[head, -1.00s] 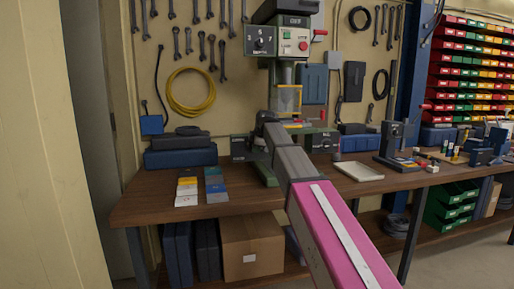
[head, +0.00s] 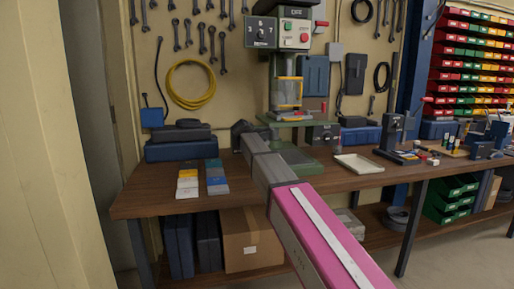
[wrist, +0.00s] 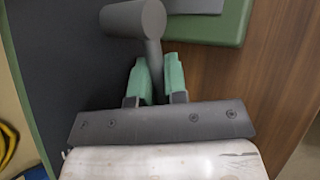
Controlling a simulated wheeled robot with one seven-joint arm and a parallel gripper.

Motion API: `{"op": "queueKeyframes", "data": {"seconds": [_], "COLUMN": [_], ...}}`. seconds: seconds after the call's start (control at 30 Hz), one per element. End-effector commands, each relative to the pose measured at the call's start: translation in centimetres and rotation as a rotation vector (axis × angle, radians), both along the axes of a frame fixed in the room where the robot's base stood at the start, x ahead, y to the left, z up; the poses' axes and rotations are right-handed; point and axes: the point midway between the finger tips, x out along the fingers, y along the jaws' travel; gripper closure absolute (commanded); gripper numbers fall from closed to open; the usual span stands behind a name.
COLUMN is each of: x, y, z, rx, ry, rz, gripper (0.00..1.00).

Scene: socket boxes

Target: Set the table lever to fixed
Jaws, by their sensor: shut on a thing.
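The drill press (head: 289,90) stands at the back of the bench, with its green table (head: 293,119) above its base. The lever (wrist: 135,18) shows in the wrist view as a dark grey stem with a thick cylindrical end. My gripper (wrist: 155,68) has its green fingertips closed around the stem, just below that cylindrical end. In the head view my gripper (head: 242,131) is at the left side of the press, small and dark. My arm hides part of the press base there, and the lever's setting cannot be read.
Blue cases (head: 181,149) lie left of the press, with colored blocks (head: 188,184) in front. A pale tray (head: 358,163) lies to the right. A yellow hose (head: 191,85) hangs behind. The bench front (head: 330,182) has free room.

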Motion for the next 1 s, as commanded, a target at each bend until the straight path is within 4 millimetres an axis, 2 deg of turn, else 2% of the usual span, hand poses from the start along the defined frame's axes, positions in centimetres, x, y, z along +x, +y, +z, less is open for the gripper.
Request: {"op": "queueKeyframes", "data": {"seconds": [0.3,0.73,0.77,1.0], "x": [-0.02,-0.01,-0.01,0.03], "y": [-0.24,-0.27,-0.27,-0.24], "z": [-0.35,-0.38,-0.38,-0.38], "rx": [-0.076,-0.084,-0.084,-0.081], "ry": [-0.02,-0.022,-0.022,-0.022], "rz": [0.0,0.0,0.0,-0.001], "gripper": [1.0,1.0,0.77,0.76]}}
